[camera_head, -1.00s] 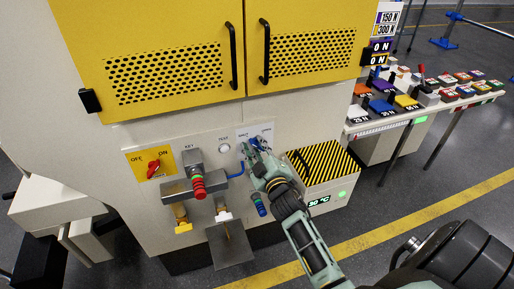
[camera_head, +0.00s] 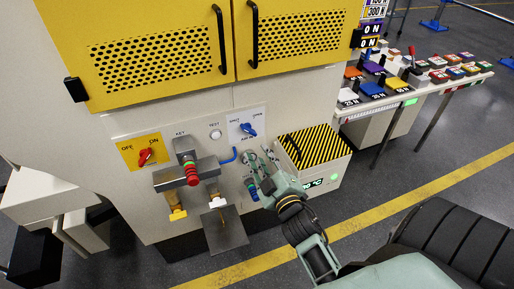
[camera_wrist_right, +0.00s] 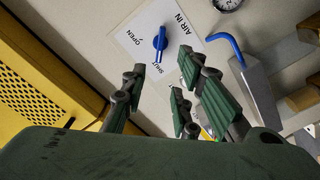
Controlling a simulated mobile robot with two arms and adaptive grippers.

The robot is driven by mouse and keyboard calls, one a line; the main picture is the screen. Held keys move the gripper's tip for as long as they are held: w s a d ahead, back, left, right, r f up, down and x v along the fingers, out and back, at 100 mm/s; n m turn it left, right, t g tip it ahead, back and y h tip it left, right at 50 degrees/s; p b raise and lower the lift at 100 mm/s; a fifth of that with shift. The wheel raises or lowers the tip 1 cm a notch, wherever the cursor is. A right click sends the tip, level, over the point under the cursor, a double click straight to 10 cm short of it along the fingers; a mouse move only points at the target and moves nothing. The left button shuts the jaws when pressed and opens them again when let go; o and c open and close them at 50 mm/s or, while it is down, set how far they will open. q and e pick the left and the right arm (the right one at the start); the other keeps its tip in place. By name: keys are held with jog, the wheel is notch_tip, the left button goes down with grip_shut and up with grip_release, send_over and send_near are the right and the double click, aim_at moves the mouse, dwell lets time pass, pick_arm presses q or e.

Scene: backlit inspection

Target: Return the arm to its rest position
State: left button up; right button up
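My right gripper (camera_head: 262,162) is in front of the machine's panel, just below and right of the blue AIR IN knob (camera_head: 248,129). In the right wrist view the fingers of my right gripper (camera_wrist_right: 160,88) stand apart with nothing between them. The blue knob (camera_wrist_right: 160,42) shows beyond the fingertips, clear of them, on a white plate (camera_wrist_right: 143,22) marked OPEN and SHUT. My right arm reaches in from the lower right of the head view. My left gripper is not in view.
A box with a black-and-yellow striped lid (camera_head: 312,146) stands close right of my gripper. A table with coloured buttons (camera_head: 420,85) is at right.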

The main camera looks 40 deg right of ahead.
jog(key=shift+s, duration=0.3)
jog(key=s+a+f+m+g+y, duration=0.1)
jog(key=s+a+f+g, duration=0.2)
jog(key=f, duration=0.8)
jog(key=s+a+f+g+y, duration=0.1)
jog(key=s+a+f+g, duration=0.2)
jog(key=f, duration=0.9)
jog(key=s+a+f+m+g+y, duration=0.1)
jog(key=s+a+f+g, duration=0.2)
jog(key=f, duration=0.8)
jog(key=s+f+g, duration=0.2)
jog(key=s+f, duration=0.4)
jog(key=s, duration=0.5)
jog(key=s+a+f+m+g, duration=0.1)
jog(key=s+f+g, duration=0.2)
jog(key=s+f, duration=0.3)
jog(key=s+f+m+g+y, duration=0.1)
jog(key=s+f, duration=0.6)
jog(key=s, duration=0.8)
jog(key=shift+s+a+g, duration=0.25)
jog(key=shift+s+g, duration=0.05)
jog(key=shift+g, duration=0.5)
